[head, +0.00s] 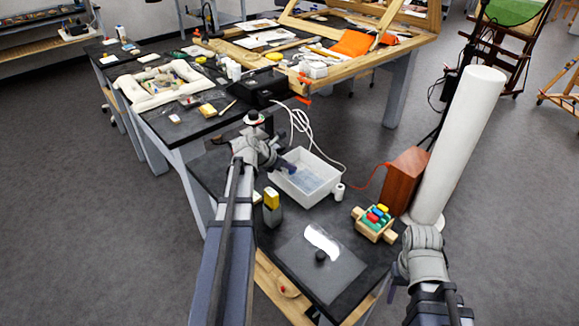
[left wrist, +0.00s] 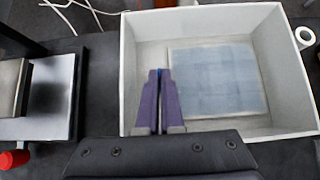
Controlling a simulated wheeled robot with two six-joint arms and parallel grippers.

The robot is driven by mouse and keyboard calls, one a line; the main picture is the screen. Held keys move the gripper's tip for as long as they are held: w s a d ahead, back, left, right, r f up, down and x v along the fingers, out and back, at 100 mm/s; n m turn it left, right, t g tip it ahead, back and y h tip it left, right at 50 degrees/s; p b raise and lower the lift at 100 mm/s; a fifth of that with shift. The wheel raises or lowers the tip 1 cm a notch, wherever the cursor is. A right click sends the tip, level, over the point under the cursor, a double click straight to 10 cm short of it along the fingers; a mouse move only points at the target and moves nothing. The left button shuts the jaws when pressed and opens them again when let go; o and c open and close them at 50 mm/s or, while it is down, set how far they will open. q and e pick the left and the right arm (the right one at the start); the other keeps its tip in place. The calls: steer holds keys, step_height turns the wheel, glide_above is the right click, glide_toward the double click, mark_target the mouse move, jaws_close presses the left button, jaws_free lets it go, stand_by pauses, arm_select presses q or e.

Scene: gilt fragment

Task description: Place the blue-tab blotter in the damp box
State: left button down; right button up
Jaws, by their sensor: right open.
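The damp box is a white open box (head: 318,201) on the low dark table, and it fills much of the left wrist view (left wrist: 128,70). A flat blue-grey sheet (left wrist: 218,80) lies on its floor; I cannot tell whether it is the blotter. My left gripper (head: 290,165) reaches over the box's left side. In the left wrist view its purple fingers (left wrist: 160,75) are close together beside the sheet's left edge. A little blue shows between the tips, and I cannot tell whether it is the tab. My right gripper (head: 422,255) is at the lower right, apart from everything; its fingertips are hard to see.
On the low table are a clear sheet (head: 345,266) with a black knob (head: 320,256), a yellow-topped block (head: 271,200), a wooden rack (head: 374,223) with coloured pieces and a small white roll (head: 339,192). A tall white roll (head: 465,140) stands at right. White cables run behind the box.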

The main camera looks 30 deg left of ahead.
arm_select(q)
steer(key=shift+f, duration=0.2)
steer(key=c, duration=1)
jaws_free()
steer(key=shift+r, duration=0.1)
steer(key=p+v, duration=0.5)
steer(key=v, duration=0.2)
steer(key=shift+w, duration=0.1)
steer(key=shift+s+a+r, duration=0.1)
steer(key=shift+s+r, duration=0.25)
steer(key=shift+s, duration=0.05)
steer(key=shift+f, duration=0.1)
